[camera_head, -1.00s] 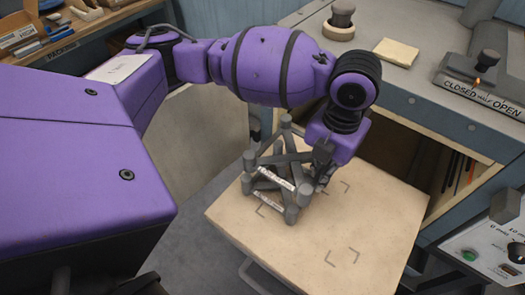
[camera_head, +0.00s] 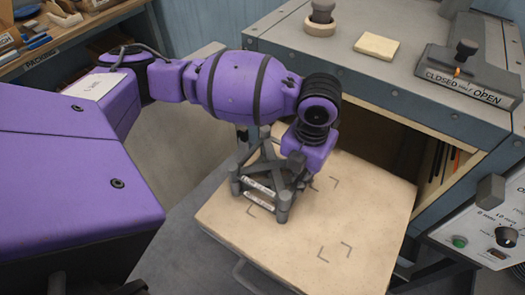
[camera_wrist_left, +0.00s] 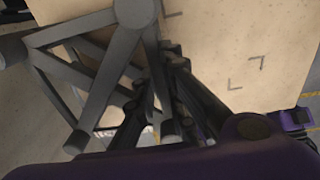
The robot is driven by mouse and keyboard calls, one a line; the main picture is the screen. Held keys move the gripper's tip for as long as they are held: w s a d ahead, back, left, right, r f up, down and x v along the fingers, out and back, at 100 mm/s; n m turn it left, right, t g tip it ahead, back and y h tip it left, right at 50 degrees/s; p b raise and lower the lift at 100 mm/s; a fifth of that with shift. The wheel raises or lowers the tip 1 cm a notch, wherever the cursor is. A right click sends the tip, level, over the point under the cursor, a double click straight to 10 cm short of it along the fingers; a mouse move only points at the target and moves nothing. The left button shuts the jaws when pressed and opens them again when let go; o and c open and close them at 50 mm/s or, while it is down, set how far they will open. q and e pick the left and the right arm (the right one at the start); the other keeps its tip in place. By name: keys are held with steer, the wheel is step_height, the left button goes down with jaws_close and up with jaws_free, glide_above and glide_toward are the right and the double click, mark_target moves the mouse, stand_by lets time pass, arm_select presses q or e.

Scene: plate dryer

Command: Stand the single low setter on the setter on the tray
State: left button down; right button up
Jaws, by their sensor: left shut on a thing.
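My left gripper (camera_head: 298,168) is shut on a grey setter (camera_head: 268,146), an open frame of posts and slanted bars, at its right side. It is over the left back part of the tray (camera_head: 310,258). Another grey setter (camera_head: 282,214) stands on the tray directly below, and the two frames overlap in the head view. I cannot tell whether the upper feet touch the lower posts. In the left wrist view, the held setter (camera_wrist_left: 97,75) fills the left side beside my dark fingers (camera_wrist_left: 172,72). My right gripper is not in view.
The tray's front and right are clear, with dark corner marks. Behind it is the dryer (camera_head: 385,95) with an open front and a CLOSED/OPEN lever plate (camera_head: 470,85) on top. A control panel (camera_head: 495,230) stands at the right, a shelf (camera_head: 60,40) at the far left.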

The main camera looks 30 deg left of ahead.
arm_select(q)
steer(key=shift+f, duration=0.1)
steer(key=c, duration=1.8)
jaws_free()
step_height(320, 180, up, 13)
steer(key=shift+d+p, duration=0.15)
steer(key=shift+p, duration=0.3)
